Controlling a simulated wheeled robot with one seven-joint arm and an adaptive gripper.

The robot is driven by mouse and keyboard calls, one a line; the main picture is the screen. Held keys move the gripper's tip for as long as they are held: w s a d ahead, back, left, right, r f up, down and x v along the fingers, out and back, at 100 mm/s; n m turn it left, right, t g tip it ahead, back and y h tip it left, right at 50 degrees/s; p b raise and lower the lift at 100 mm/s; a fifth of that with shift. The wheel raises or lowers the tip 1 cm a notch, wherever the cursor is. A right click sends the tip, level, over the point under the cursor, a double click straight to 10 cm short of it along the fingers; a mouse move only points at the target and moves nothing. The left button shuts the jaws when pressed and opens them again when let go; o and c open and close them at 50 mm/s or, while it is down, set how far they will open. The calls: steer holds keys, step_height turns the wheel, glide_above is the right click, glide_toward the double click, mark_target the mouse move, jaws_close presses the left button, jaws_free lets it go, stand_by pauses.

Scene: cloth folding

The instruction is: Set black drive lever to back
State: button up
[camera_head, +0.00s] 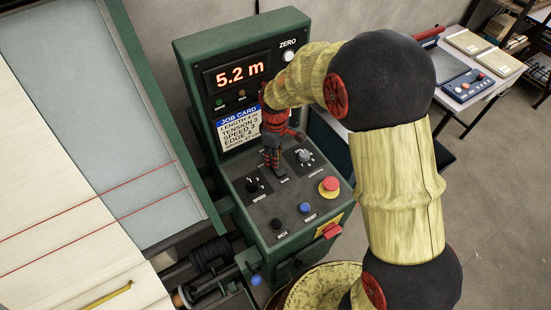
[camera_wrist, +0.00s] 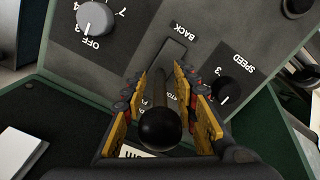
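The black drive lever shows in the wrist view with its round black knob (camera_wrist: 160,128) close to the camera and its shaft running down toward a slot in the grey panel. The word BACK (camera_wrist: 185,29) is printed at the slot's upper end in that view. My gripper (camera_wrist: 163,78) has its yellow-padded fingers on either side of the lever, with gaps beside the knob; firm contact on the shaft cannot be seen. In the head view my gripper (camera_head: 273,160) points down at the middle of the control panel and hides most of the lever.
A SPEED knob (camera_head: 253,184) and a LENGTH knob (camera_head: 304,155) flank the lever closely. A red emergency button (camera_head: 329,186), a blue button (camera_head: 305,208) and a black button (camera_head: 276,225) sit nearer the front.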

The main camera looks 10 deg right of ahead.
steer(key=shift+f, duration=0.25)
steer(key=shift+c, duration=0.4)
jaws_close()
stand_by(0.5)
